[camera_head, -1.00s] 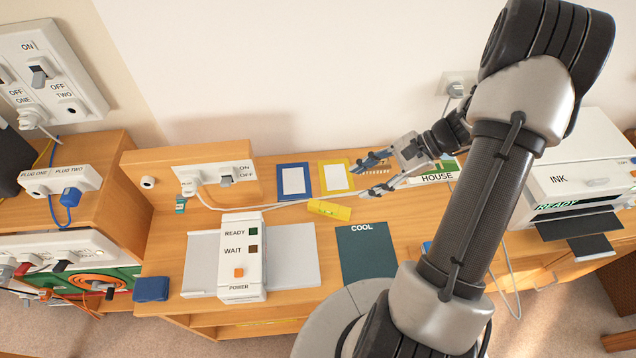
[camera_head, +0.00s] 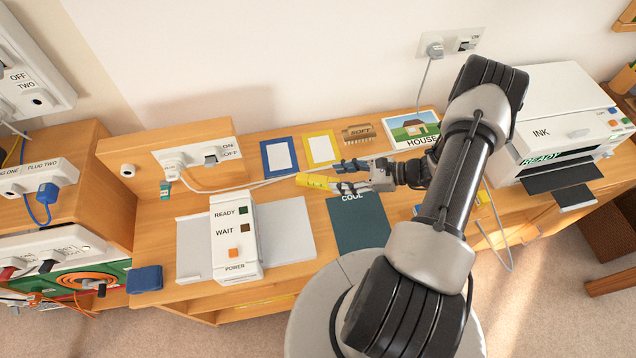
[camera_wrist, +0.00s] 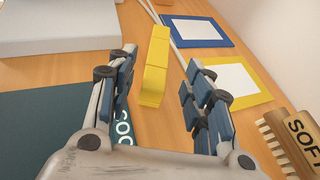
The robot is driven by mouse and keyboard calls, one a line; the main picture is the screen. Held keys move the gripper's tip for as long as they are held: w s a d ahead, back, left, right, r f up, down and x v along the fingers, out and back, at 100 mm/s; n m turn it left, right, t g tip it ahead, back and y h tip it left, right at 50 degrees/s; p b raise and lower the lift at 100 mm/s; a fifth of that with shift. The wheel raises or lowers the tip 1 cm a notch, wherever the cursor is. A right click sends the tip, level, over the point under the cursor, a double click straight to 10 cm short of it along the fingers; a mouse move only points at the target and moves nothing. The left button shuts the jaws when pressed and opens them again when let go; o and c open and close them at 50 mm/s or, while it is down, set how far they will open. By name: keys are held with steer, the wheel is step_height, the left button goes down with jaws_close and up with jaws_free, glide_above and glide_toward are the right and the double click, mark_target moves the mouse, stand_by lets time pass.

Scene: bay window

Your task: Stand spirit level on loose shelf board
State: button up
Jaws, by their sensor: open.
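A short yellow bar (camera_head: 314,181) lies on the wooden worktop, in front of the blue and yellow frames. It may be the spirit level; I see no vial on it. My gripper (camera_head: 337,178) is open, just right of the bar and pointing at it. In the wrist view the bar (camera_wrist: 155,65) lies between and beyond the open fingers (camera_wrist: 158,62), with nothing held. I cannot pick out a loose shelf board in these views.
A white cable (camera_head: 250,185) runs close behind the bar. A dark COOL mat (camera_head: 358,226) lies in front of the gripper, and the READY/WAIT machine (camera_head: 235,240) stands at left. A SOFT brush (camera_head: 358,134) and HOUSE picture (camera_head: 413,128) are behind. A printer (camera_head: 560,130) is at right.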

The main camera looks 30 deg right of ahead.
mark_target(320, 179)
steer(key=b+x, duration=0.1)
steer(key=x, duration=0.7)
steer(key=shift+a+r+b, duration=0.2)
steer(key=shift+a+b, duration=0.05)
steer(key=shift+b, duration=0.15)
steer(key=shift+c, duration=0.4)
jaws_close()
